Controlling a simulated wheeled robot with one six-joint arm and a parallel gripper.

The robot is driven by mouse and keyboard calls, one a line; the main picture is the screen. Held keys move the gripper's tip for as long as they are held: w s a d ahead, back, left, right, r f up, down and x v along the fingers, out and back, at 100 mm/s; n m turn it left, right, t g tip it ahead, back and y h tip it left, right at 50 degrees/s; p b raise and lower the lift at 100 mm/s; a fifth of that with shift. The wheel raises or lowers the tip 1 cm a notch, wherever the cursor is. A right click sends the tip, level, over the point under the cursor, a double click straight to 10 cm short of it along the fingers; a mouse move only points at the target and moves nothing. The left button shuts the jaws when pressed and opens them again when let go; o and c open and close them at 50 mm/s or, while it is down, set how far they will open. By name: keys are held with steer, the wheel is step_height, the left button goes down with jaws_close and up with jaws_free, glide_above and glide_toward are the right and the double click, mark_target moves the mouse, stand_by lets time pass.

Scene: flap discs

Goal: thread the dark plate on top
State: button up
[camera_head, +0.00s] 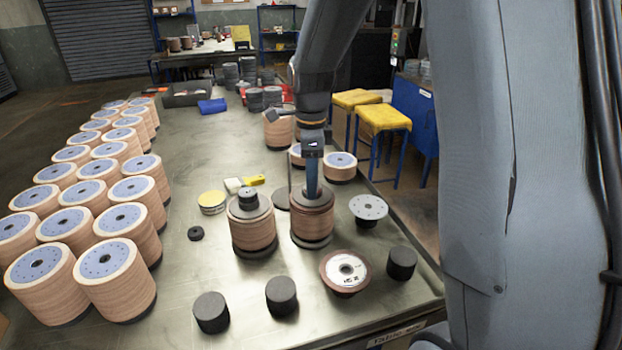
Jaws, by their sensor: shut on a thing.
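My gripper (312,190) points straight down over the right of the two middle disc stacks (313,225). It is shut at the top of this stack. The dark plate (321,200) appears to be in its jaws, level with or just above the top discs; the jaws hide much of it, and I cannot tell whether it rests on them. The spindle is hidden. The left middle stack (253,234) stands beside it, with a dark plate (250,207) and a black knob (248,195) on top.
Rows of tall disc stacks (116,280) fill the left side. Black cylinders (211,312), a brown disc (344,271) and a grey holed disc (368,208) lie in front and right. A yellow brush (250,181) and yellow-topped tin (212,201) lie left. Bare table lies between.

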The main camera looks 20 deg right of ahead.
steer(key=o, duration=1.5)
steer(key=shift+r, duration=0.1)
steer(key=shift+r+b, duration=0.95)
steer(key=shift+r, duration=2.9)
